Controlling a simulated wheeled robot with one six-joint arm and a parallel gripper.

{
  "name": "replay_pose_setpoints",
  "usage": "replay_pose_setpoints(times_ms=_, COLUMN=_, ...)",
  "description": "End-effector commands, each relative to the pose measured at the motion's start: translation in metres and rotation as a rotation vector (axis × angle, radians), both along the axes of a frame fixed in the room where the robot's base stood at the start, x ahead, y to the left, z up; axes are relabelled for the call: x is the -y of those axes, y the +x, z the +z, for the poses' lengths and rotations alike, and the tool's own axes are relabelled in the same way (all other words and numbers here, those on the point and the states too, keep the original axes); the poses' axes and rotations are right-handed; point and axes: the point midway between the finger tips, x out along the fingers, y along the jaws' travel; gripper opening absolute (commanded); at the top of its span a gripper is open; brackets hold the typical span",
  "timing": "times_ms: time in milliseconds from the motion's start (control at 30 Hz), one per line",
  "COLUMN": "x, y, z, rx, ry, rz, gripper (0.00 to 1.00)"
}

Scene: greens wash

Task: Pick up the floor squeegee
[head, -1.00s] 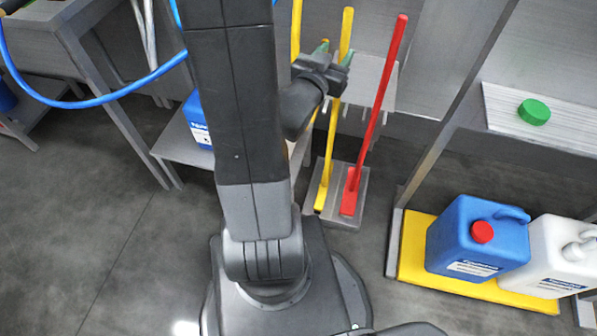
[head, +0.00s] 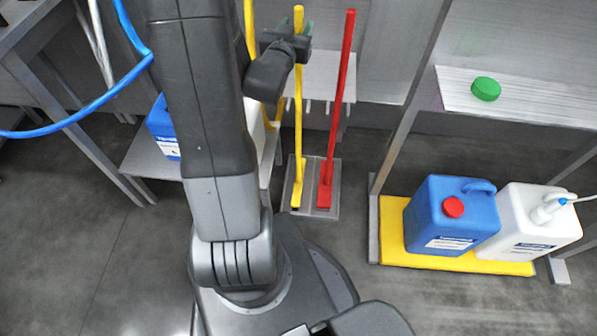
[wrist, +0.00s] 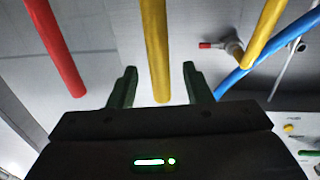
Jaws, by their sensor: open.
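Two long-handled tools stand upright in a grey floor rack: one with a yellow handle (head: 298,120) and one with a red handle (head: 340,100). Another yellow handle (head: 250,30) is partly hidden behind my arm. I cannot tell for sure from their heads which one is the floor squeegee. My gripper (head: 297,27) is open near the top of the middle yellow handle. In the wrist view, that yellow handle (wrist: 155,45) appears between my open green fingers (wrist: 159,80), with a gap on both sides. The red handle (wrist: 55,45) is to the left and the other yellow handle (wrist: 252,45) to the right.
A blue jug (head: 425,215) and a white jug (head: 520,225) stand on a yellow platform (head: 395,240) at right. A shelf above holds a green lid (head: 486,89). A blue hose (head: 75,115) hangs at left. A steel panel is behind the handles.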

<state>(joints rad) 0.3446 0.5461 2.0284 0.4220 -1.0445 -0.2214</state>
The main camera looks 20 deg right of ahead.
Motion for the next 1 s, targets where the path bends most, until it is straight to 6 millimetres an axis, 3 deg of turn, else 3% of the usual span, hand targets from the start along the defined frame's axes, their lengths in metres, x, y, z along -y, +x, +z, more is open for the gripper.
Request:
replay_pose_setpoints(times_ms=200, x=0.017, y=0.018, z=0.001, rx=0.000, ry=0.000, rz=0.000, gripper=0.45)
replay_pose_setpoints(times_ms=433, x=0.018, y=0.020, z=0.000, rx=0.000, ry=0.000, rz=0.000, gripper=0.45)
replay_pose_setpoints(times_ms=667, x=0.017, y=0.020, z=0.000, rx=0.000, ry=0.000, rz=0.000, gripper=0.02)
replay_pose_setpoints(times_ms=1000, x=0.017, y=0.020, z=0.000, rx=0.000, ry=0.000, rz=0.000, gripper=0.00)
